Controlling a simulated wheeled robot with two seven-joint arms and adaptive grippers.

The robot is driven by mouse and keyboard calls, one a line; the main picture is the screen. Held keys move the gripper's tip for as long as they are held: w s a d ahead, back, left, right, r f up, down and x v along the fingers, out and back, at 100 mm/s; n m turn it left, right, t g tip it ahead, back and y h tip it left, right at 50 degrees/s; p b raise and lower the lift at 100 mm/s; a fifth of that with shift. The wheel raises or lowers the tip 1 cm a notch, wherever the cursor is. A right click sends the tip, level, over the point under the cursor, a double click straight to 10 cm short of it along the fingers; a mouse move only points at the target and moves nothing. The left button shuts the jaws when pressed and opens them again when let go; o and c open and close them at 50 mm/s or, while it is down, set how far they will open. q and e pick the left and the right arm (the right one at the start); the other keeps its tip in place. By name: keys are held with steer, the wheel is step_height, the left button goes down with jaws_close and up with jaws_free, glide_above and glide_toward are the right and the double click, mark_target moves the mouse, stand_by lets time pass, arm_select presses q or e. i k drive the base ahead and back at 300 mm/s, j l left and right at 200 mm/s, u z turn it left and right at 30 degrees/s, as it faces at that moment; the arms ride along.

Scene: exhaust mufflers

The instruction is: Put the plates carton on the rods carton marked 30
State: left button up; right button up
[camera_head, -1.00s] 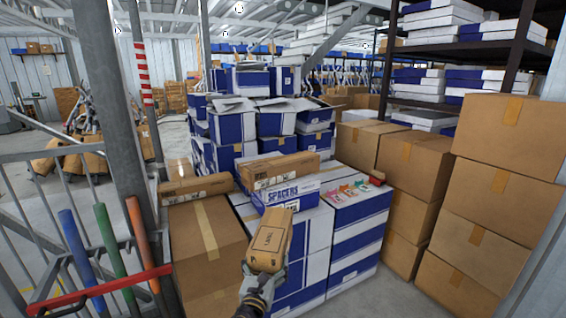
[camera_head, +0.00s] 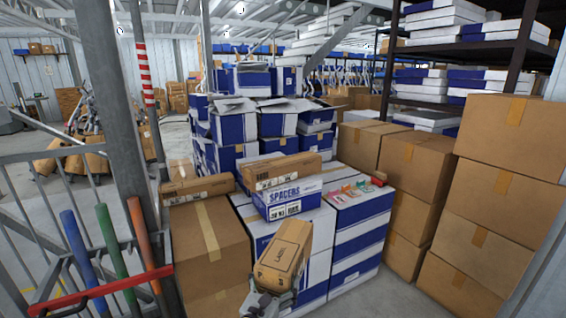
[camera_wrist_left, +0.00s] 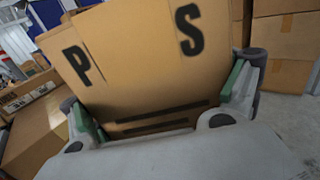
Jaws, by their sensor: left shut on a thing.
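A brown carton (camera_head: 284,252) is held in my left gripper (camera_head: 270,298) in front of the stacked boxes. In the left wrist view this carton (camera_wrist_left: 145,65) sits between the two green-padded fingers, with a black P and S on its face; its top lettering in the head view is too small to read surely. A brown carton (camera_head: 284,172) with small dark print lies on a blue-and-white SPACERS carton (camera_head: 288,199). Another long brown carton (camera_head: 196,189) lies on a big brown box to the left. I cannot read which one is marked 30. My right gripper is out of view.
A large brown box (camera_head: 210,245) stands left of the blue-and-white stack (camera_head: 360,225), which bears small coloured packets (camera_head: 357,190). Tall brown boxes (camera_head: 480,205) stand at right. A steel post (camera_head: 133,120) and a railing with coloured tubes (camera_head: 110,240) are at left.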

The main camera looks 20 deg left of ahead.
mark_target(285, 161)
steer(key=i+j+u, duration=0.45)
steer(key=i+j, duration=0.35)
steer(key=j, duration=0.15)
